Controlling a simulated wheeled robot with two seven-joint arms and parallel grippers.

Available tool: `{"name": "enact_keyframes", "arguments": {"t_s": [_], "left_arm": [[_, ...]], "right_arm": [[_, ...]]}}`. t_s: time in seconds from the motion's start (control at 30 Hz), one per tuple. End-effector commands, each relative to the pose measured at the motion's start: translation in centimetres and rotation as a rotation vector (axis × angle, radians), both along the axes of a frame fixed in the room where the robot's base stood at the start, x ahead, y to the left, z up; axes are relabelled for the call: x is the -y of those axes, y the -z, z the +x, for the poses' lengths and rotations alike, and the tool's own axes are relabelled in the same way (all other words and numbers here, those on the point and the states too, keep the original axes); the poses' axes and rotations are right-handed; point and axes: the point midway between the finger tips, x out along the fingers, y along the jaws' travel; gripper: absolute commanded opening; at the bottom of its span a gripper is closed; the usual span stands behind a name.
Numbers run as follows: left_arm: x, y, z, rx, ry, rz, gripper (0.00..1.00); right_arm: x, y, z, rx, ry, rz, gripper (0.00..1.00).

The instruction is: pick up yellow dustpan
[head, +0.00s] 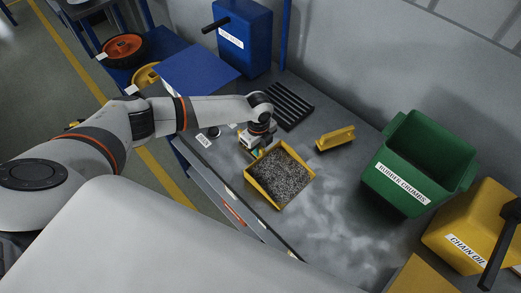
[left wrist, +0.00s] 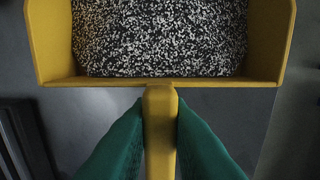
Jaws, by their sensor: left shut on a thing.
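The yellow dustpan (head: 266,192) is at the middle of the grey workbench in the head view, filled with speckled black-and-white crumbs (head: 283,174). In the left wrist view the dustpan (left wrist: 160,83) fills the top, with its handle (left wrist: 160,130) pointing toward me. My left gripper (left wrist: 160,140) has green fingers shut on the handle, one on each side. In the head view my left gripper (head: 257,141) is at the dustpan's back edge. I cannot tell whether the dustpan touches the bench. My right gripper is not in view.
A yellow brush-like block (head: 335,138) lies right of the dustpan. A green bin labelled rubber crumbs (head: 420,160) and a yellow chain oil container (head: 470,235) stand at the right. A black slotted grate (head: 288,105) lies behind. A blue container (head: 240,35) stands at the back.

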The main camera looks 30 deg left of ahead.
Motion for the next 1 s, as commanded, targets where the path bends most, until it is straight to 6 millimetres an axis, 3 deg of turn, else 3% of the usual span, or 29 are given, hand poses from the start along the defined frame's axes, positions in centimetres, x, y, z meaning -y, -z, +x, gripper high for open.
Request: {"name": "enact_keyframes", "arguments": {"t_s": [0.7, 1.0], "left_arm": [[-0.1, -6.8, 0.1, 0.003, -0.001, 0.000, 0.00], [0.0, -8.9, 0.1, 0.002, -0.001, -0.001, 0.00]], "right_arm": [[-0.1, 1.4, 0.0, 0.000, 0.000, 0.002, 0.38], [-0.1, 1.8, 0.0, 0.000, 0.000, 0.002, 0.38]]}}
